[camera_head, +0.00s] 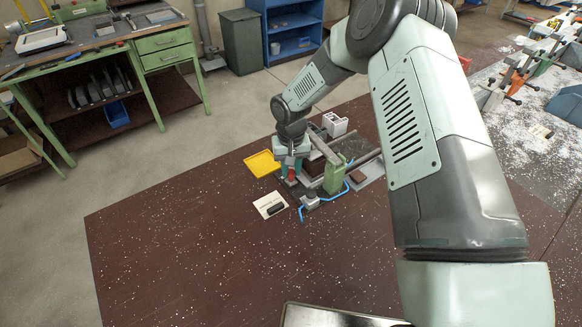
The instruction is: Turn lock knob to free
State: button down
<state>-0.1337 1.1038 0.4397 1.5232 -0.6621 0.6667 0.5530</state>
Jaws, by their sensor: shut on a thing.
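The clamp fixture (333,178) stands on the dark red bench top (180,250), with a green upright plate and grey bars. A small red knob (291,175) sits at its left front; I take it to be the lock knob. My gripper (291,164) points down from above and is shut on the red knob. The fingertips are small and partly merge with the fixture, so the exact grip and the knob's turn position cannot be made out.
A yellow tray (262,164) lies left of the fixture. A blue hose (317,208) curls near a small grey block (311,201). A white block (335,124) stands behind. The left bench top is clear.

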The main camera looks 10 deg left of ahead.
aim_at(291, 172)
jog(key=n, duration=1.4)
dwell(0.5)
jog(key=c, duration=0.9)
grip_release()
notch_tip(291, 172, up, 11)
jog(key=shift+f, duration=0.1)
